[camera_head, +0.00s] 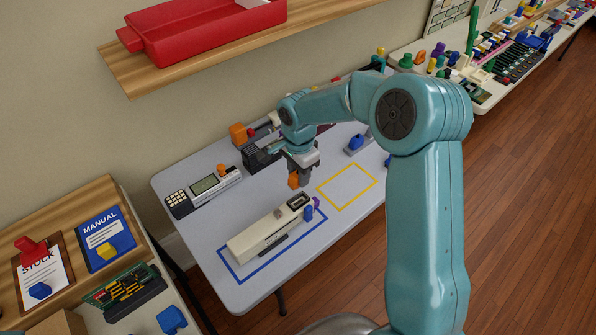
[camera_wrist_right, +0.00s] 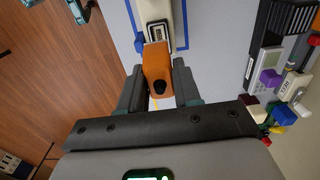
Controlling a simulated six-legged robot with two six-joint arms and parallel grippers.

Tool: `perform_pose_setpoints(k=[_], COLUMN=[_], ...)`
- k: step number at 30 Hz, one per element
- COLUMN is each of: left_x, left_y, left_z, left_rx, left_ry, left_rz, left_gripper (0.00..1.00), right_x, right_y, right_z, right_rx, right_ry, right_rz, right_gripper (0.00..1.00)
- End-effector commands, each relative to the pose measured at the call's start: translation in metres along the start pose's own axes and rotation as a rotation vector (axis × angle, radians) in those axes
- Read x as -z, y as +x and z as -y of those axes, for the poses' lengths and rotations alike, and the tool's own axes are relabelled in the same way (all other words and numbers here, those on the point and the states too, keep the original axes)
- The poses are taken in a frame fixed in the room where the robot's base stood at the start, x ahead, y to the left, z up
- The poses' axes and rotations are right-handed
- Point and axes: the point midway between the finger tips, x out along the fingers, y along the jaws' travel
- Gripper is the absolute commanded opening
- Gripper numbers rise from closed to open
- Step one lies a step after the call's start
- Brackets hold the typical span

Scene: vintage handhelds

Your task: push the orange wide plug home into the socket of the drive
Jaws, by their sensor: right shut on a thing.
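The drive (camera_head: 262,234) is a long beige box lying inside a blue outline on the grey table. Its dark socket (camera_head: 299,201) is at the far right end; it also shows in the wrist view (camera_wrist_right: 157,32). My right gripper (camera_head: 301,180) is shut on the orange wide plug (camera_head: 293,181), just beyond the socket end. In the wrist view the orange plug (camera_wrist_right: 156,62) sits between the fingers, with its front edge at the socket's near edge. I cannot tell whether plug and socket touch. My left gripper is not in view.
A yellow outline (camera_head: 347,187) to the right is empty. A grey handheld with a keypad (camera_head: 203,190) lies at the back left. More small items stand behind my right arm.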

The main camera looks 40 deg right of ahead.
Motion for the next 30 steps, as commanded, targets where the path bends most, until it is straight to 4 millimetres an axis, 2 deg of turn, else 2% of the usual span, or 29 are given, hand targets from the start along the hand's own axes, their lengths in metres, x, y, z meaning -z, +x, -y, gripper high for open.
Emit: perform_pose_setpoints(k=[16,30], left_x=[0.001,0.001], left_y=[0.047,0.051], left_z=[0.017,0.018], left_rx=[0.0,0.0], left_ry=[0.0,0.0], left_rz=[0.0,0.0], left_gripper=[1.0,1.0], right_x=[0.0,0.0], right_y=[0.053,0.058], right_z=[0.002,0.003], right_rx=[0.0,0.001], right_ry=[0.0,-0.001], right_rz=[0.0,0.0], right_gripper=[0.0,0.0])
